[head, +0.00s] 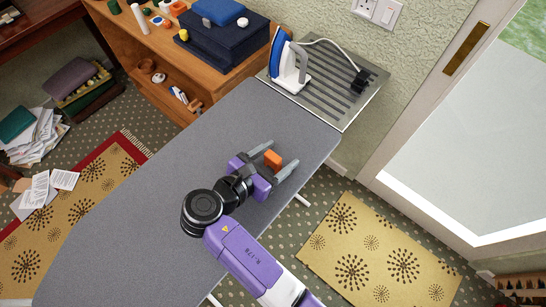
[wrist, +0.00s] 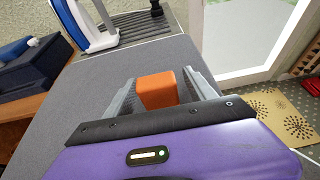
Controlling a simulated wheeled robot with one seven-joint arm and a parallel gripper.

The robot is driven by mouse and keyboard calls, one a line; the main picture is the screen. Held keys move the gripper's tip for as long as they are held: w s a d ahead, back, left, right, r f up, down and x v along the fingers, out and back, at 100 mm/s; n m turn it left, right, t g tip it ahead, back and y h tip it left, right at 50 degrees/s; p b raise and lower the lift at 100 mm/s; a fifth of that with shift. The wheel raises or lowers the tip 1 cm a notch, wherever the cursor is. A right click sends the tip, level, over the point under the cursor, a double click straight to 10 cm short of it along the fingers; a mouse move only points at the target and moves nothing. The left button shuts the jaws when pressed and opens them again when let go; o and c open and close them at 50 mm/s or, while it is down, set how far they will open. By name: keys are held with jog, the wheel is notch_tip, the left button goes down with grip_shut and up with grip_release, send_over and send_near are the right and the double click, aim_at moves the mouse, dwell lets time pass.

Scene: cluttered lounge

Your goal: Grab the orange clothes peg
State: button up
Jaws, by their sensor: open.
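The orange clothes peg (head: 273,158) looks like a small orange block on the grey ironing board (head: 190,165), near its right end. In the wrist view the peg (wrist: 157,90) stands just past the dark front edge of my gripper. My gripper (head: 284,153) is open, with one grey finger on each side of the peg. In the head view gaps show between the peg and both fingers. The peg's lower part is hidden behind my gripper body in the wrist view.
A blue and white iron (head: 288,62) stands on the metal rest (head: 330,88) beyond the peg. A dark blue box (head: 222,40) sits on the wooden shelf unit (head: 150,75) behind the board. The board is otherwise bare. A door (head: 460,130) stands to the right.

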jog(key=shift+w+d+f, duration=0.2)
jog(key=shift+w+d, duration=0.05)
jog(key=shift+w, duration=0.1)
grip_shut()
